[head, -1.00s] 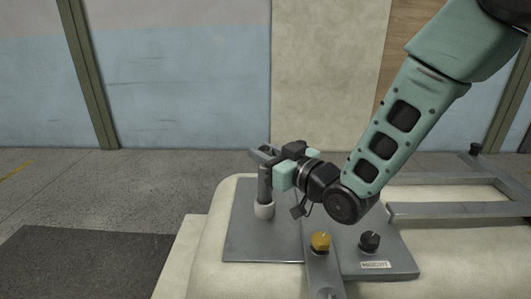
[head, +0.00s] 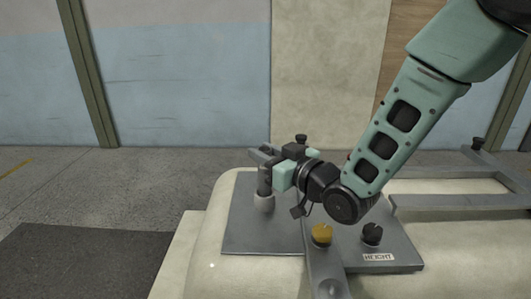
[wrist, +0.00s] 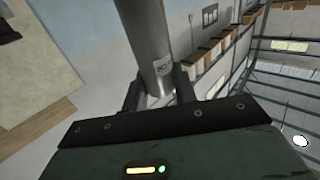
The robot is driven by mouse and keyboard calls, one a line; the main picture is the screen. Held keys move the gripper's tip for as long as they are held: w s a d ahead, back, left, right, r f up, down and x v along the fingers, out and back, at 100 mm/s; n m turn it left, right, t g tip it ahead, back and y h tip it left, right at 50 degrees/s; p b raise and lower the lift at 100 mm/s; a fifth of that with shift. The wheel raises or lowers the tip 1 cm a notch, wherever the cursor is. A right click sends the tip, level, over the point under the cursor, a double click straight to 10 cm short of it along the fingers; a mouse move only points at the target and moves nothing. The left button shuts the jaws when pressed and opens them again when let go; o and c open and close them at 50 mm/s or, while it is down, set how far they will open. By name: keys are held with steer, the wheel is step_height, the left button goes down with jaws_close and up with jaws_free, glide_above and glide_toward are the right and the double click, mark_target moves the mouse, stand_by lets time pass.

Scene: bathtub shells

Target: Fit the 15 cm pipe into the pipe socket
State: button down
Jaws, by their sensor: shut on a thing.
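My gripper (head: 264,153) is shut on the upper part of the grey pipe (head: 264,181), which stands about upright below the jaws. In the wrist view the pipe (wrist: 149,38) runs between the two fingers and has a small printed label. The pipe's lower end meets a short pale round collar (head: 264,204), which looks like the pipe socket, on the grey plate (head: 245,235). I cannot tell whether the pipe's end is inside the collar or just at its mouth.
On the plate's front are a yellow knob (head: 321,234), a black knob (head: 372,234) and a label (head: 378,257). A grey bar (head: 325,275) runs forward. The cream tub shell (head: 205,265) lies underneath. A metal frame (head: 450,205) lies at the right.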

steer(key=c, duration=1)
jaws_free()
steer(key=shift+f, duration=0.15)
steer(key=shift+c, duration=0.2)
step_height(320, 180, up, 9)
steer(key=shift+f+p, duration=0.1)
steer(key=shift+p, duration=0.35)
steer(key=shift+r, duration=0.65)
steer(key=shift+s, duration=0.1)
